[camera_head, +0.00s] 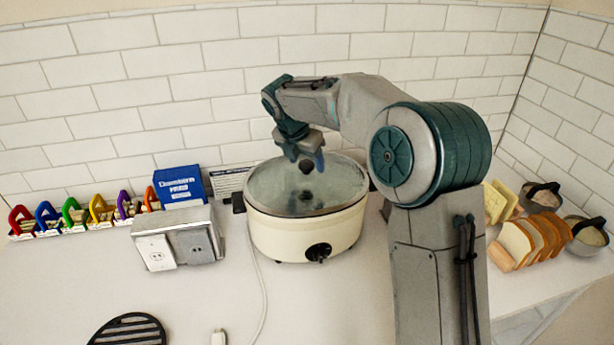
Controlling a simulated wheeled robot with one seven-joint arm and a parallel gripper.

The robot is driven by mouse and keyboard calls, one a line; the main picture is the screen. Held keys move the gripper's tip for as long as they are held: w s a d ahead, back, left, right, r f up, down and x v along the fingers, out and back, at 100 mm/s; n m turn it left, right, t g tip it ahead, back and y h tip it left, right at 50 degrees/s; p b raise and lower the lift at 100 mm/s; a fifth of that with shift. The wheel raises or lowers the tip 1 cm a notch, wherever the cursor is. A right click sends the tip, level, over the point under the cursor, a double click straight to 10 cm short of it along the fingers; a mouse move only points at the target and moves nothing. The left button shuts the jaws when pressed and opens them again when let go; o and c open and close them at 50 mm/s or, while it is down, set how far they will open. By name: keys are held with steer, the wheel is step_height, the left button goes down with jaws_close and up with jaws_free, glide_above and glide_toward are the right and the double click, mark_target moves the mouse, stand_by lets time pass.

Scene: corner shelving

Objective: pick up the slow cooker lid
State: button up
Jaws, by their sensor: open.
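The slow cooker (290,238) is a cream, round pot with a dark knob on its front, standing on the counter against the tiled wall.
Left of the cooker are an outlet box (178,240), a blue box (180,184) and a row of colourful stands (90,215). A black slatted disc (130,330) lies in front. Bread slices (530,240) and dark-handled pots (586,237) stand right. A white cord (262,290) crosses the counter.

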jaws_close()
steer(key=shift+r, duration=0.1)
stand_by(0.3)
